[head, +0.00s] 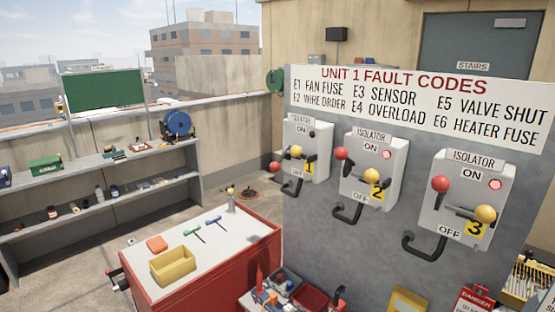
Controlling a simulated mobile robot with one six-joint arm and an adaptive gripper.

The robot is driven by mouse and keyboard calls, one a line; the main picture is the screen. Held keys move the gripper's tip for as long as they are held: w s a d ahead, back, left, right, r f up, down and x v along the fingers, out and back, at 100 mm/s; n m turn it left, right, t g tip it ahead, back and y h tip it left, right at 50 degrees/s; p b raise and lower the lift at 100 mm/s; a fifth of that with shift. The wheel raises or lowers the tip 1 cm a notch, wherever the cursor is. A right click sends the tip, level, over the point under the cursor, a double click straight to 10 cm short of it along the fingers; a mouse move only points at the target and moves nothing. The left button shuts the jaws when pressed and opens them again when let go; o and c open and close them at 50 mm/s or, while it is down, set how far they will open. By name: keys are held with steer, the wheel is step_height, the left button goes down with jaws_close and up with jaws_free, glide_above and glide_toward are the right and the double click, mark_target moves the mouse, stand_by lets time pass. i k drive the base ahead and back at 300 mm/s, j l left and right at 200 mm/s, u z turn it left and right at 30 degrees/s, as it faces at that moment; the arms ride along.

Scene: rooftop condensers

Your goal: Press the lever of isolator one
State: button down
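Isolator one (311,150) is the leftmost of three grey boxes on a grey panel in the head view. It carries a yellow 1 label. A yellow ball (296,152) is on its front, and a red ball (275,167) is lower and to the left. A dark bent handle (292,188) is below. Its small lamp (312,134) looks dark. I cannot tell which ball ends the lever. My gripper is not in view.
Isolator two (376,172) and isolator three (462,200) are to the right; both lamps glow red, and their red balls are higher than their yellow ones. A red-sided bench (240,262) with a yellow bin (172,266) stands in front. Shelves (100,170) line the left wall.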

mark_target(275, 166)
steer(key=i+j+z, duration=0.2)
steer(key=i+j, duration=0.15)
steer(key=j, duration=0.3)
steer(key=i+j+z, duration=0.1)
steer(key=j, duration=0.25)
steer(key=i+j, duration=0.25)
steer(key=j+z, duration=0.05)
